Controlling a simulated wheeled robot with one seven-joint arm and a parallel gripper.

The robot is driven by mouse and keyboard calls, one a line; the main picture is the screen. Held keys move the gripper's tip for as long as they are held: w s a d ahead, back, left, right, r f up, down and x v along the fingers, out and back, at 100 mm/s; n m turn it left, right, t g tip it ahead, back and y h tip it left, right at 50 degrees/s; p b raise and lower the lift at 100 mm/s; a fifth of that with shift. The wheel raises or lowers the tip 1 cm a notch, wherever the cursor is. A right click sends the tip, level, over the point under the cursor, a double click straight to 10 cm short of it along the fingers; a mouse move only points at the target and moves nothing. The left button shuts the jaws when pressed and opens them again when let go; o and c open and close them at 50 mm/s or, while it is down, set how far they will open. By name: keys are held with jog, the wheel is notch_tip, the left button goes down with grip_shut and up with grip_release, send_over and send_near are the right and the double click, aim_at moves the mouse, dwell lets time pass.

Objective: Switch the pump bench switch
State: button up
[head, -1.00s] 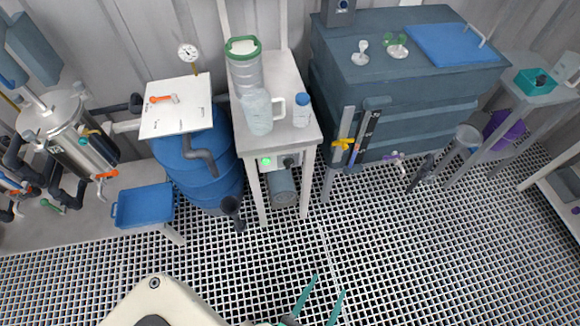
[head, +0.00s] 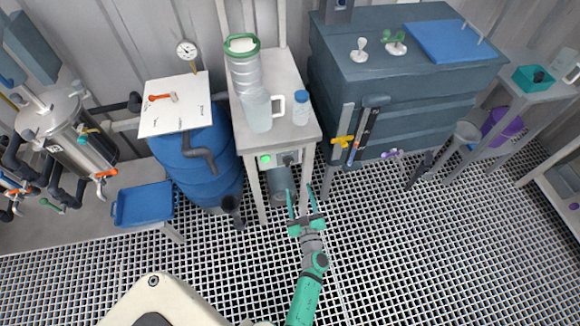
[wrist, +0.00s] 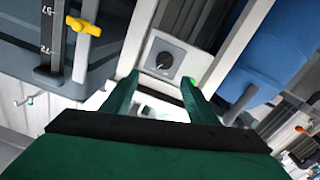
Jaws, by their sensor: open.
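The pump bench switch is a dark round knob (wrist: 164,60) on a light grey plate (wrist: 186,61), with a green lit button (wrist: 187,81) beside it. In the head view, the knob (head: 288,159) and green light (head: 265,159) sit on the front of the narrow pump bench (head: 248,143), under its top. My gripper (head: 300,190) is open and empty, its fingers pointing up towards the bench front, just below the plate. In the wrist view the knob shows ahead, between the two green fingertips (wrist: 157,82), apart from them.
A grey pump cylinder (head: 281,186) hangs under the bench. A jug (head: 258,112), a blue-capped bottle (head: 301,108) and a green-rimmed clear vessel (head: 243,65) stand on top. A blue barrel (head: 205,165) stands left, and a dark tank with a yellow valve (head: 342,141) right. The grating floor in front is clear.

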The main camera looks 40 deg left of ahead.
aim_at(289, 164)
jog(key=shift+n+g+y, duration=0.3)
jog(key=x, duration=1.1)
jog(key=shift+s+a, duration=0.1)
jog(key=shift+a, duration=0.3)
jog(key=shift+w+a, duration=0.4)
jog(key=shift+w, duration=0.05)
jog(key=shift+c, duration=0.5)
jog(key=c, duration=1)
